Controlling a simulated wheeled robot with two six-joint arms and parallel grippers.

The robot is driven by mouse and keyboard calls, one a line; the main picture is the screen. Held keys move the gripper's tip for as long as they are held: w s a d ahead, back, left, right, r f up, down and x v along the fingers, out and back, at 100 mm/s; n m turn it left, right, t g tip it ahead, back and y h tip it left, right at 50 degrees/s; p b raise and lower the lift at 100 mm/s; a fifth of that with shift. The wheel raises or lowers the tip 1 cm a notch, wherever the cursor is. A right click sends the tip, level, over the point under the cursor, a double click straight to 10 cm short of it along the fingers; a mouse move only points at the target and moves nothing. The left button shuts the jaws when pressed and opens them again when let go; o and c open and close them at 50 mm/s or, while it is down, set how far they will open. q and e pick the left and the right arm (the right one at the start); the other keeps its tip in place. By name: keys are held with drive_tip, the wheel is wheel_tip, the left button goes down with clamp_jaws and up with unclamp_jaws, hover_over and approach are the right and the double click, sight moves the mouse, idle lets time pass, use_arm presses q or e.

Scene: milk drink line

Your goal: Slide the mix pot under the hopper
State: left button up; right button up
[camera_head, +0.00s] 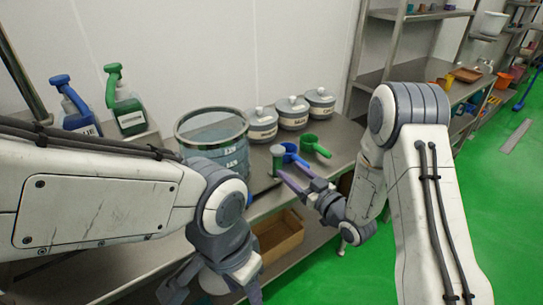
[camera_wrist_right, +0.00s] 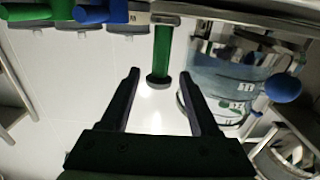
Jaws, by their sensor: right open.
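A large clear blue-grey container with a metal rim, which looks like the mix pot (camera_head: 213,140), stands on the steel counter; it also shows at the right of the right wrist view (camera_wrist_right: 225,85). An upright green handle with a grey round end (camera_head: 277,158) stands just right of it. My right gripper (camera_head: 288,165) is open close to this handle. In the right wrist view the handle (camera_wrist_right: 161,52) shows between the open fingertips, with no visible contact. My left gripper (camera_head: 213,288) hangs low in front of the counter with its fingers apart. I cannot make out a hopper.
Lidded grey pots (camera_head: 292,112) stand behind, with blue (camera_head: 290,150) and green (camera_head: 315,146) scoops before them. Blue (camera_head: 74,108) and green (camera_head: 124,103) spray bottles stand left. A cardboard box (camera_head: 278,236) is on the lower shelf.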

sight(272, 154)
drive_tip(key=p+x, duration=0.2)
drive_tip(key=x, duration=0.8)
clamp_jaws()
idle(1.3)
